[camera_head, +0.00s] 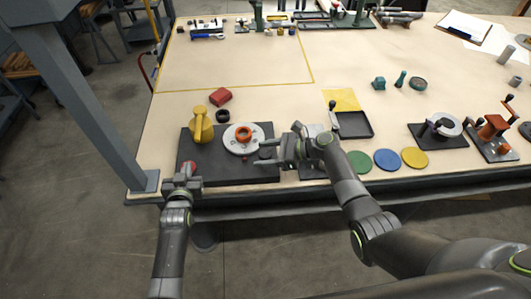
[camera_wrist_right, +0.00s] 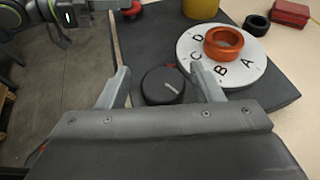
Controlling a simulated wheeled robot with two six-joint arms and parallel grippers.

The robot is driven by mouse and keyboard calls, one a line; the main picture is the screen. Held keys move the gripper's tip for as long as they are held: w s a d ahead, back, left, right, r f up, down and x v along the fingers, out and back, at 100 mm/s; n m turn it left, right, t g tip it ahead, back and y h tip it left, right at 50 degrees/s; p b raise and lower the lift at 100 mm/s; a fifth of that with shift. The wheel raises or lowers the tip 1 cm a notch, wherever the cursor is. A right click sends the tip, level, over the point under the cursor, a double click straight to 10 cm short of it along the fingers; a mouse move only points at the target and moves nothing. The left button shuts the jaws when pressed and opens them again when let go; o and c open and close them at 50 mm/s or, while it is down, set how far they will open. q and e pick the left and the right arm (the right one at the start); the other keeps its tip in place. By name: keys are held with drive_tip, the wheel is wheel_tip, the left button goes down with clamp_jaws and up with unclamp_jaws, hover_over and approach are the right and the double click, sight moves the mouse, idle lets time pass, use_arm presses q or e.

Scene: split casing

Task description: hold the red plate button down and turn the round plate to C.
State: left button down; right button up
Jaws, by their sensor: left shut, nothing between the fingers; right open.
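The round plate (camera_head: 243,139) is white, with an orange ring (camera_head: 244,134) on top, and lies on a dark base (camera_head: 215,174). In the right wrist view the plate (camera_wrist_right: 262,72) shows letters A, B, C and D. The red button (camera_head: 191,166) is at the base's front left; it also shows in the right wrist view (camera_wrist_right: 133,9). My left gripper (camera_head: 182,174) is shut and empty right at the button; whether it touches is unclear. My right gripper (camera_wrist_right: 162,82) is open, its fingers on either side of a black knob (camera_wrist_right: 163,86) with a pale line, beside the plate.
A yellow part (camera_head: 201,126) stands on the base left of the plate. A black ring (camera_head: 223,116) and a red box (camera_head: 220,97) lie behind. Green, blue and yellow discs (camera_head: 386,159) and a black tray (camera_head: 352,125) lie to the right.

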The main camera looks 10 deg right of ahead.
use_arm(q)
drive_tip(key=shift+s+f, duration=0.1)
drive_tip(key=shift+f, duration=0.15)
use_arm(e)
drive_tip(key=v, duration=1.2)
use_arm(q)
drive_tip(key=shift+r, duration=0.1)
use_arm(e)
drive_tip(key=shift+r, duration=0.15)
use_arm(q)
drive_tip(key=shift+r, duration=0.2)
wheel_tip(320, 180, up, 4)
drive_tip(key=p, duration=0.4)
drive_tip(key=shift+a+r, duration=0.1)
drive_tip(key=shift+r, duration=0.05)
drive_tip(key=b+v, duration=0.2)
drive_tip(key=v, duration=0.7)
drive_tip(key=shift+s, duration=0.35)
use_arm(e)
drive_tip(key=shift+s+d+r, duration=0.1)
drive_tip(key=shift+s+r, duration=0.15)
drive_tip(key=shift+r, duration=0.2)
drive_tip(key=shift+s+d+r, duration=0.15)
drive_tip(key=shift+s+r, duration=0.05)
drive_tip(key=shift+r, duration=0.2)
